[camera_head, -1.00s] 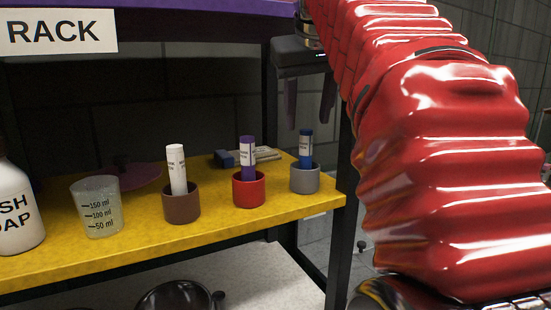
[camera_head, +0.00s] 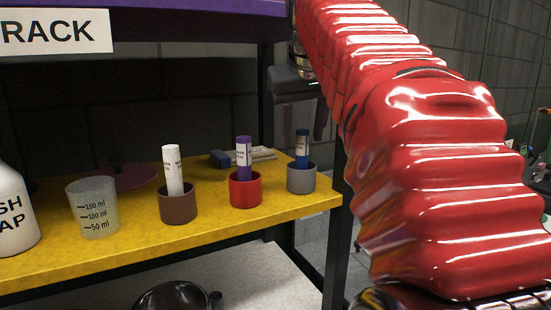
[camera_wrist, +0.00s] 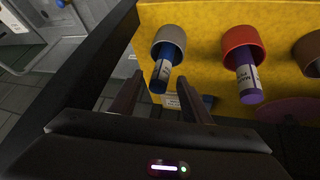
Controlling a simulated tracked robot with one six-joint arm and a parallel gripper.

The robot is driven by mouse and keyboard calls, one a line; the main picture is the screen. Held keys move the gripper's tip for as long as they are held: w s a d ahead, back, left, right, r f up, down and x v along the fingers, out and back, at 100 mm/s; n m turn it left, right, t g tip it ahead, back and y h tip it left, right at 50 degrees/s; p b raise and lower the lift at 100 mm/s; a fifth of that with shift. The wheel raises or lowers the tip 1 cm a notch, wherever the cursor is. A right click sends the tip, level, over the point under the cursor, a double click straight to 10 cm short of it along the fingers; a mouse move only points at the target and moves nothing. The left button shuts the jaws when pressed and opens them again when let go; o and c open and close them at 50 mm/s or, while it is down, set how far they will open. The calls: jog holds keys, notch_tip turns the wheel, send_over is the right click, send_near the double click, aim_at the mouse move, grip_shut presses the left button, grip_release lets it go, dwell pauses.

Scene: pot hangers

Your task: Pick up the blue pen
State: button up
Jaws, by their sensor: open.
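The blue pen (camera_head: 302,148) stands in a grey cup (camera_head: 301,179) at the right end of the yellow shelf. It carries a white label. In the wrist view the blue pen (camera_wrist: 161,76) leans out of the grey cup (camera_wrist: 170,40). My gripper (camera_head: 303,112) hangs above and near the grey cup, its fingers dark against the background. In the wrist view my gripper (camera_wrist: 159,82) is open and empty, with the pen's end showing between the fingertips. I cannot tell the exact depth between fingers and pen.
A purple pen (camera_head: 244,157) in a red cup (camera_head: 245,190) stands close left of the grey cup. Further left are a white pen (camera_head: 173,170) in a brown cup (camera_head: 178,205), a measuring beaker (camera_head: 93,210) and a soap bottle (camera_head: 14,215). A dark post (camera_head: 334,240) borders the shelf's right end.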

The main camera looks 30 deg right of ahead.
jog(key=shift+c, duration=0.6)
grip_shut()
jog(key=shift+r, duration=0.3)
jog(key=shift+s+a, duration=0.1)
jog(key=shift+s, duration=0.1)
jog(key=shift+s+a+f+t+h, duration=0.15)
jog(key=shift+s+a+t+h, duration=0.1)
jog(key=shift+s+t+h, duration=0.25)
jog(key=shift+s+a+f+t+h, duration=0.1)
jog(key=shift+s+a+t+h, duration=0.15)
jog(key=shift+t, duration=0.45)
jog(key=shift+s+a+t, duration=0.15)
jog(key=shift+s+t, duration=0.15)
